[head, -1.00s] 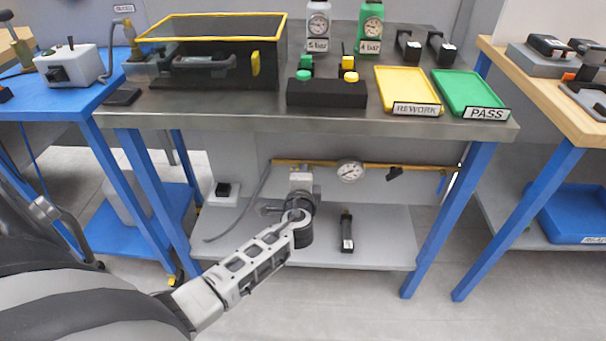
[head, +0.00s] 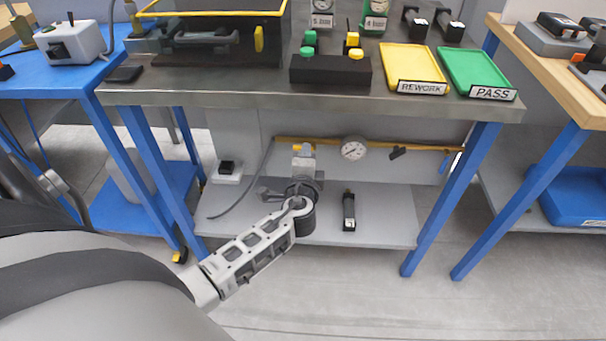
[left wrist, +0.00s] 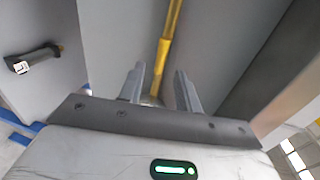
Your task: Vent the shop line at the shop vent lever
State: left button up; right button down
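The shop line is a yellow pipe (head: 325,143) that runs along the back under the grey bench, with a round white gauge (head: 354,149) on it. A small black lever-like part (head: 398,153) sits on the pipe right of the gauge; a blue part (head: 447,162) is near its right end. I cannot tell which is the shop vent lever. My left gripper (left wrist: 160,82) is open under the bench, left of the gauge. In the left wrist view the yellow pipe (left wrist: 168,45) runs down to the gap between the fingers; contact is unclear. My right gripper is not in view.
A black handheld item (head: 348,210) lies on the lower shelf (head: 385,225), right of my gripper. A white box (head: 228,172) stands at the left.

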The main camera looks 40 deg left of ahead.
pick_arm(q)
jog(key=v, duration=1.3)
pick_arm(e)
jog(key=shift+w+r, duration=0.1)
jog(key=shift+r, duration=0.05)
pick_arm(q)
jog(key=s+d+n+g+h+p, duration=0.2)
jog(key=s+d+n+h+p, duration=0.2)
jog(key=s+d+n+h, duration=0.5)
jog(key=s+d+h, duration=0.1)
jog(key=d+h, duration=0.2)
jog(key=d, duration=0.1)
jog(key=shift+s+f+n+g, duration=0.2)
jog(key=shift+s+n+g, duration=0.1)
jog(key=shift+n, duration=0.1)
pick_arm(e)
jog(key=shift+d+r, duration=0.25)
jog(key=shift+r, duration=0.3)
